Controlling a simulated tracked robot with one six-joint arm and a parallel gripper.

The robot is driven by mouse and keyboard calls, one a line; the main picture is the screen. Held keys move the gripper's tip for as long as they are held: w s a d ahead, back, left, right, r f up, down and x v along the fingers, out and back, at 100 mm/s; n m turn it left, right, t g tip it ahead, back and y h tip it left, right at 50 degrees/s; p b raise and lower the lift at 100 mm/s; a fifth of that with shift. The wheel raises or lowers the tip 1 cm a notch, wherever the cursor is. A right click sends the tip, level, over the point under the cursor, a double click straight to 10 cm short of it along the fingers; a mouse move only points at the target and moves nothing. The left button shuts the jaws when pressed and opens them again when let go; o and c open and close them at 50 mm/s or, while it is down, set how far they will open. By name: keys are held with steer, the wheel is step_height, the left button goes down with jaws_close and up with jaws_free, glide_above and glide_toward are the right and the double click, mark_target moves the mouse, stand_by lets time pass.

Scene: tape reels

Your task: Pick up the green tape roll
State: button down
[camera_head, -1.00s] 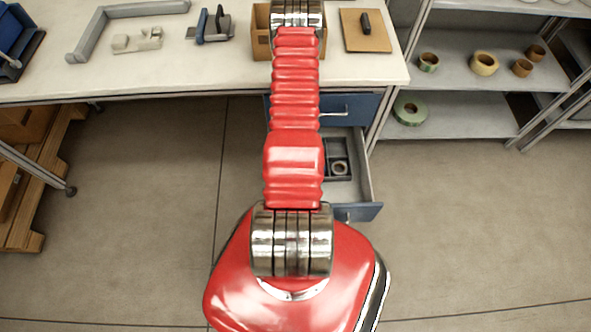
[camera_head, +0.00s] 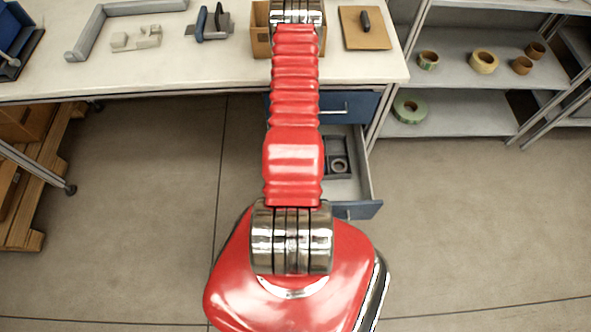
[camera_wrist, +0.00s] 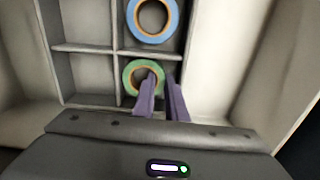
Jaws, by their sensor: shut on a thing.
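The green tape roll (camera_wrist: 131,80) lies in a compartment of a grey divided tray (camera_wrist: 85,49) in the wrist view, with a tan inner core. My gripper (camera_wrist: 162,78), with two purple fingers, is at the roll's right side. One finger is over the hole side, the other just outside the rim. The gripper is shut on the roll's right wall. In the head view my gripper is out of sight, beyond my red arm.
A blue tape roll (camera_wrist: 152,18) lies in the compartment above the green one. An open drawer (camera_head: 358,211) sits under the bench (camera_head: 180,72). Another green roll (camera_head: 410,107) and several tan rolls are on shelves at right.

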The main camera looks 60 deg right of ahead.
step_height(320, 180, up, 18)
stand_by(0.8)
steer(key=shift+f, duration=0.1)
stand_by(0.8)
